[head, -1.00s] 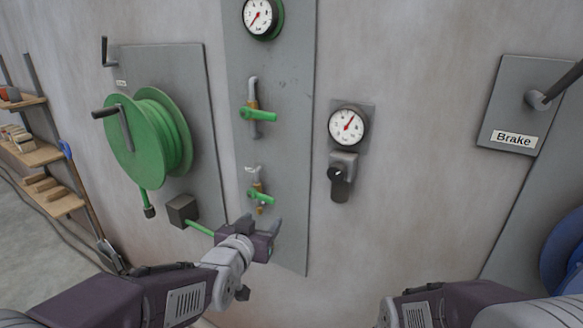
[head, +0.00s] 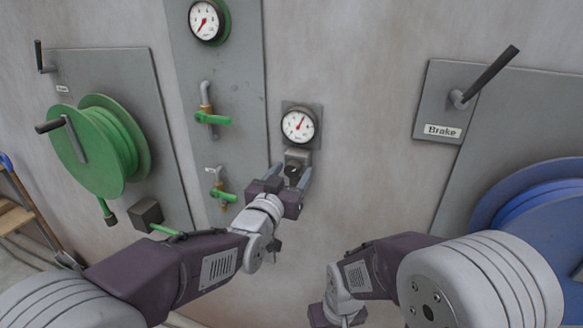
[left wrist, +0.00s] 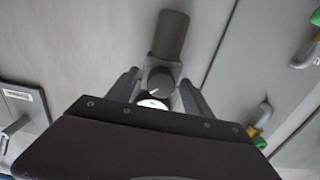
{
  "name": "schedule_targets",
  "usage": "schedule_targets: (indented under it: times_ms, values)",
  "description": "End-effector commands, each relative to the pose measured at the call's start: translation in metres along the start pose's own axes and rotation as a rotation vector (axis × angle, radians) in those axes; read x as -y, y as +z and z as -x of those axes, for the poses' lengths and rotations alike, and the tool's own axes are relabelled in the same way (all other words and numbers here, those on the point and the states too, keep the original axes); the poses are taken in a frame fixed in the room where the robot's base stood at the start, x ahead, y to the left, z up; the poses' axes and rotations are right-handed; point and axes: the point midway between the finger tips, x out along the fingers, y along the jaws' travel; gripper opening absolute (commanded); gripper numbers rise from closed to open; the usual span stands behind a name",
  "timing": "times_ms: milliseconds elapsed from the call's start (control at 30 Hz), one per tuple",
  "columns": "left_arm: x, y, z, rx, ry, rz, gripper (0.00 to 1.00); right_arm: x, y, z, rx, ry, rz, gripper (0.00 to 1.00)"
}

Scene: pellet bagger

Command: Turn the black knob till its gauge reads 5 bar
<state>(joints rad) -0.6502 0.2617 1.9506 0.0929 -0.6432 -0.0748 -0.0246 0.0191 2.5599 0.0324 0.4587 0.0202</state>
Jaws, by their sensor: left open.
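The black knob (head: 292,171) sits on a small grey regulator on the wall, just below its round white gauge (head: 298,125). The gauge's red needle points up and slightly right; its numbers are too small to read. My left gripper (head: 291,178) is open at the knob, with a fingertip to either side of it. In the left wrist view the knob (left wrist: 160,79) shows between the two spread fingers (left wrist: 158,76), with gaps visible, and the gauge is mostly hidden by the gripper body. My right gripper (head: 337,314) hangs low at the bottom edge; its jaws are unclear.
Left of the regulator, a grey panel (head: 240,75) carries another gauge (head: 206,20) and two green-handled valves (head: 213,118). A green hose reel (head: 95,150) is farther left. A brake lever (head: 485,75) and blue reel (head: 535,215) are at right.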

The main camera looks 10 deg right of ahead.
Motion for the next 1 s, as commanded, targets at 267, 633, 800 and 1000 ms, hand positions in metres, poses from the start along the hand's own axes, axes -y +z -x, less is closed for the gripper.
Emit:
schedule_targets:
  times_ms: [267, 633, 800, 1000]
  values:
    - [0.0, 0.0, -0.003, -0.001, 0.0, 0.0, 0.59, 0.0, 0.0, 0.001, 0.0, 0.0, 0.0, 0.42]
    - [0.0, 0.001, -0.003, 0.0, 0.0, 0.004, 0.0, 0.0, 0.0, 0.0, 0.0, 0.0, 0.0, 0.42]
    - [0.0, 0.003, -0.003, -0.002, 0.0, 0.048, 0.0, 0.0, 0.001, -0.008, 0.0, 0.0, 0.0, 0.42]
    - [0.0, 0.004, -0.003, -0.003, 0.0, 0.169, 0.0, 0.0, 0.003, -0.025, 0.0, 0.0, 0.0, 0.42]
